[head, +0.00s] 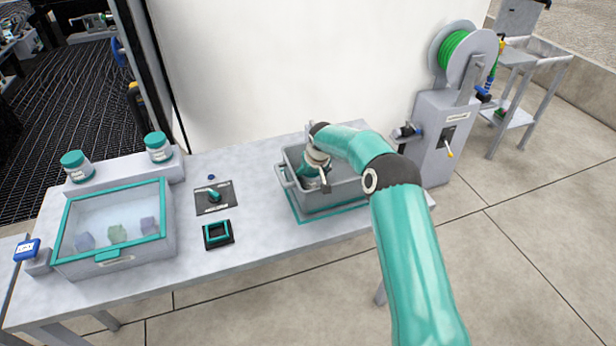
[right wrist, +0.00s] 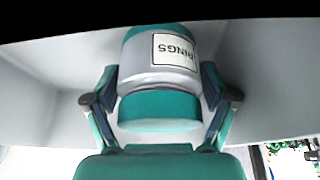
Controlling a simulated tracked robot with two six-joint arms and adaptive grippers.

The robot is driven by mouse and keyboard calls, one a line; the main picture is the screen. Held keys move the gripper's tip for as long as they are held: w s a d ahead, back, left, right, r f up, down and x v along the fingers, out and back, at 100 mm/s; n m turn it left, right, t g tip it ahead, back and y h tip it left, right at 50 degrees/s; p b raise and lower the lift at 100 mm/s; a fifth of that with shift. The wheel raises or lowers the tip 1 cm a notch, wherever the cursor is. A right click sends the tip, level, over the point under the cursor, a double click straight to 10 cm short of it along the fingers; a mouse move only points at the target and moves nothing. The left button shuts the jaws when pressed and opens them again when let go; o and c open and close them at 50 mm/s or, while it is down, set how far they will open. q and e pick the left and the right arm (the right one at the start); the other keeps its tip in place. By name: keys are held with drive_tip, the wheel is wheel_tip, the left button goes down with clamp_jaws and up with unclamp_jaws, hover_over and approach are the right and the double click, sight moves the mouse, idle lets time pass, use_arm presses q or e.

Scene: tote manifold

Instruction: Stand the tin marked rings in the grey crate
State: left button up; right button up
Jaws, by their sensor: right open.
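The grey crate (head: 340,201) stands at the right end of the bench in the head view. My right gripper (head: 318,184) reaches down into it near its left side. In the right wrist view, the tin marked rings (right wrist: 160,78) is white with a teal lid, its label reading upside down in the picture. The open fingers of my right gripper (right wrist: 160,101) are on either side of the tin, around its lid end. Pale crate walls surround it. Whether its base rests on the crate floor is hidden. In the head view my gripper and arm hide the tin. My left gripper is out of view.
Two teal-lidded tins (head: 75,166) (head: 158,147) stand on a ledge at the back left. A teal-edged clear-lidded case (head: 113,262) sits in front of them. A lever plate (head: 213,198) and a black-and-teal square holder (head: 218,235) lie mid-bench. A hose reel (head: 463,55) stands right.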

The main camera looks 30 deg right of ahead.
drive_tip(key=shift+r, duration=0.1)
drive_tip(key=b+v, duration=0.1)
drive_tip(key=v, duration=1)
drive_tip(key=shift+s+r+b, duration=0.3)
drive_tip(key=shift+r+b, duration=0.05)
drive_tip(key=shift+a, duration=0.1)
